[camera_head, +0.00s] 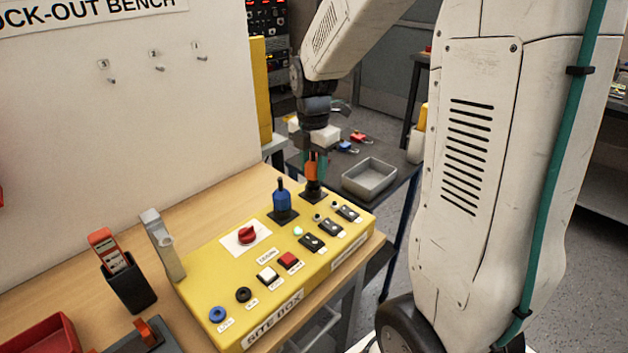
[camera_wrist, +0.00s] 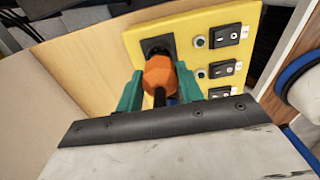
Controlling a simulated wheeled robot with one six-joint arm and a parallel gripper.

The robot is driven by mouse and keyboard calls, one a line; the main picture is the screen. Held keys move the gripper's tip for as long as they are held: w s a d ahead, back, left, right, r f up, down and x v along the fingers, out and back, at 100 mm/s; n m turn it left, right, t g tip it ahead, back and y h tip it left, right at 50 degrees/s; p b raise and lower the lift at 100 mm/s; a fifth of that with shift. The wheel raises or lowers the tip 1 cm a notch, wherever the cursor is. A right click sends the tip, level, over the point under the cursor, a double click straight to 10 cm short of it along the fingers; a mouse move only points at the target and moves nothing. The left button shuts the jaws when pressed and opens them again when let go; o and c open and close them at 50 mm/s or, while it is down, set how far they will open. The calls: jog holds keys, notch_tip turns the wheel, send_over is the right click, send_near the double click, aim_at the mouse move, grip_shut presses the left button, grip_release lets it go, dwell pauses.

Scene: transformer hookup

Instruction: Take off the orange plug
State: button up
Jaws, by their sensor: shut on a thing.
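The orange plug (camera_head: 311,170) stands upright at the far right end of the yellow site box (camera_head: 216,286), on a black square socket (camera_head: 313,193). My gripper (camera_head: 312,158) is above the box and shut on the plug from above. In the wrist view the orange plug (camera_wrist: 159,76) sits between the two green fingers of my gripper (camera_wrist: 160,92). The plug's lower end meets the black socket (camera_wrist: 158,46), and I cannot tell whether it is fully seated. The fingers partly hide its sides.
A blue plug (camera_head: 282,200) stands in its own socket just left of the orange one. Switches, buttons and a red knob (camera_head: 247,235) cover the box top. A grey tray (camera_head: 369,178) lies beyond the bench. A black holder (camera_head: 130,288) stands left of the box.

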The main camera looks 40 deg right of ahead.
jog(key=shift+r, duration=0.4)
jog(key=shift+r, duration=2.4)
